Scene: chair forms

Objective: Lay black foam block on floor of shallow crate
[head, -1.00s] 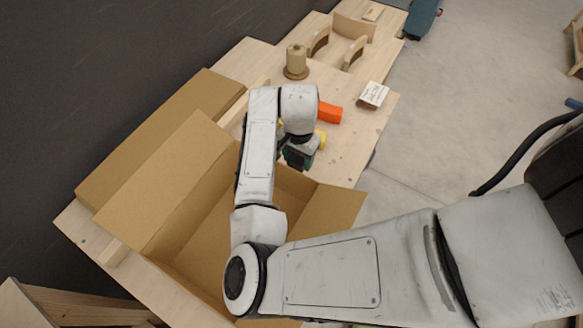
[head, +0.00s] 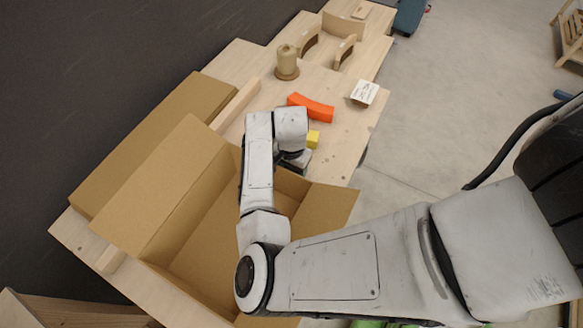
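My gripper (head: 298,161) is mostly hidden behind my own wrist, at the right rear edge of an open cardboard box (head: 210,240). Only a dark part of it shows, and its fingers cannot be made out. I cannot make out the black foam block. I cannot pick out a separate shallow crate. The open box has its flaps spread, and the bare part of its floor that shows is empty. My arm covers the rest of its inside.
A yellow block (head: 313,139) is close beside my gripper.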

